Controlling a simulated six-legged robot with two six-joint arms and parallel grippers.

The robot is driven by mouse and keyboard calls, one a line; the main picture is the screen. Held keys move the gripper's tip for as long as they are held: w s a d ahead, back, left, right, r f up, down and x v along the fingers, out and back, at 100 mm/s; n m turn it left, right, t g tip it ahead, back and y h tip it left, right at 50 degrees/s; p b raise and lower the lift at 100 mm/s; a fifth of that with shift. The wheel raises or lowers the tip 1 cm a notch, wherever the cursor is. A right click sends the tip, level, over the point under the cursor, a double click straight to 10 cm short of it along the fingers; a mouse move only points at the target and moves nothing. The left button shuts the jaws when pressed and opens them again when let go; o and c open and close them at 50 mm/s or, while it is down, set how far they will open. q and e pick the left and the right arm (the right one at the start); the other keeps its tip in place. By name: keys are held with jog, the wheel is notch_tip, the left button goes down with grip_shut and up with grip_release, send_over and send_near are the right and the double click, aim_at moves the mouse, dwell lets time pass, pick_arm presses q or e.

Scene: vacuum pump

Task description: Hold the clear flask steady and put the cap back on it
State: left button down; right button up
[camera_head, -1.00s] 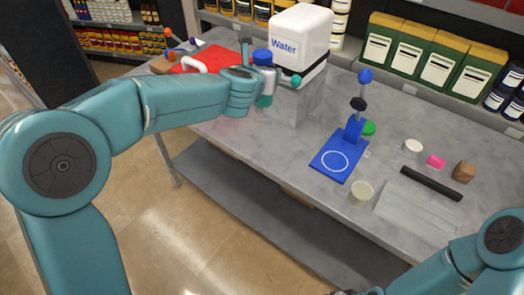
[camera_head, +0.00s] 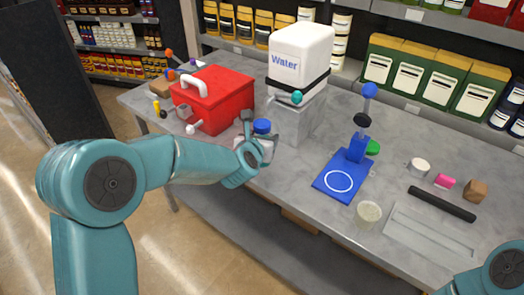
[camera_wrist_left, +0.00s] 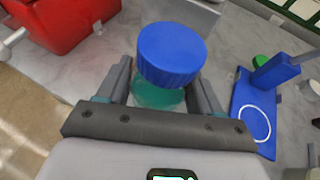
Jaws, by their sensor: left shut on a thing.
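The clear flask (camera_head: 267,143) is held by my left gripper (camera_head: 251,146) near the front edge of the table. Its blue cap (camera_head: 262,127) is at the top of the flask. In the left wrist view the cap (camera_wrist_left: 171,54) sits over the mouth, and teal shows through the clear flask (camera_wrist_left: 158,97) below it. My left gripper (camera_wrist_left: 160,88) has a finger on each side of the flask. I cannot tell whether the cap is screwed down. Part of my right arm shows at the lower right, but its gripper is out of frame.
A red box (camera_head: 214,100) is left of the flask. The water tank (camera_head: 300,55) stands on a grey block (camera_head: 291,118) behind it. A blue stand (camera_head: 343,177), green disc (camera_head: 373,147), small round container (camera_head: 368,213) and black bar (camera_head: 441,204) lie to the right.

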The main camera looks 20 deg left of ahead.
pick_arm(q)
notch_tip(320, 180, down, 4)
jog(key=shift+w+f, duration=0.1)
jog(key=shift+f, duration=0.1)
jog(key=shift+r, duration=0.1)
dwell(0.3)
jog(key=shift+c, duration=0.8)
grip_release()
jog(key=shift+f, duration=0.2)
jog(key=shift+r, duration=0.1)
